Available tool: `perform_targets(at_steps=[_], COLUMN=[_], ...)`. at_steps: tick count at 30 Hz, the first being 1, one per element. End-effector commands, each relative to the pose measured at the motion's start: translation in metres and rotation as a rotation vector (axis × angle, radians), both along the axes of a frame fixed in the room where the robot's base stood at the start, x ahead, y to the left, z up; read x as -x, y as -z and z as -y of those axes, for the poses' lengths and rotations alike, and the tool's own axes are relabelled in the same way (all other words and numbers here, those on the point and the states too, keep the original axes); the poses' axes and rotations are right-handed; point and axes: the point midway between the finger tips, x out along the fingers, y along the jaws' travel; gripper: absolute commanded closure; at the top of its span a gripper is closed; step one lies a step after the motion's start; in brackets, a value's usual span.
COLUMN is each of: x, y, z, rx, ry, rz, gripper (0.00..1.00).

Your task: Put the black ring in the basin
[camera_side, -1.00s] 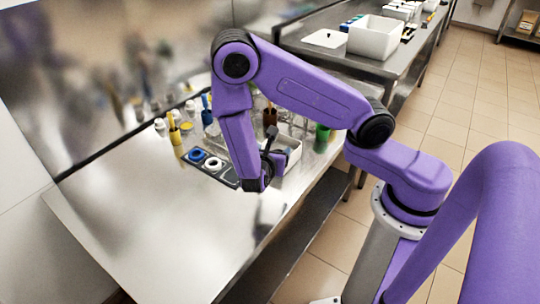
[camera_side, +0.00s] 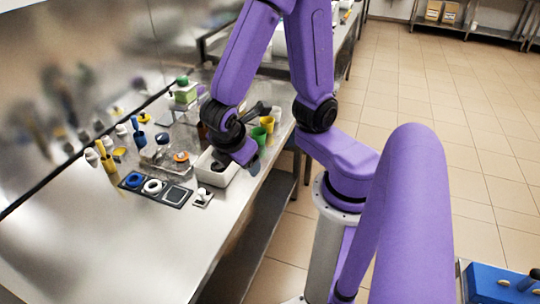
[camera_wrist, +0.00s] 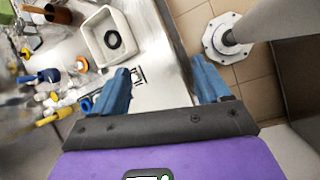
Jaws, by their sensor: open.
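The black ring (camera_wrist: 113,40) lies flat inside the white basin (camera_wrist: 92,23), near its middle, in the wrist view. In the side view the basin (camera_side: 213,180) stands near the table's right edge, and the ring is a dark patch in it, partly hidden by my arm. My gripper (camera_wrist: 160,80) is open and empty, with its two blue-grey fingers spread wide apart. It is to the right of and below the basin in the wrist view, apart from the ring. In the side view its tip (camera_side: 254,168) shows just right of the basin, with the fingers mostly hidden.
A dark tray (camera_side: 167,198) with a blue ring (camera_side: 133,180) and a white ring (camera_side: 152,186) lies left of the basin. Cups, including a green one (camera_side: 260,136), stand behind it. Bottles line the back wall. The front of the table (camera_side: 100,240) is clear.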

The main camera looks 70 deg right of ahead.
Motion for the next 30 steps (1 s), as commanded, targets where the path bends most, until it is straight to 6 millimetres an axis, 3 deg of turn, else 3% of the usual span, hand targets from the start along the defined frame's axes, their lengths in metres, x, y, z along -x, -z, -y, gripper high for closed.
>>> perform_targets(at_steps=[6,12,30], x=[0.052,0.080,0.085], y=[-0.031,-0.049,-0.052], z=[-0.017,-0.026,-0.028], rx=[-0.334,-0.501,-0.531], ry=[0.111,0.158,0.165], rz=[-0.011,-0.038,-0.046], gripper=[0.24,0.24,0.24])
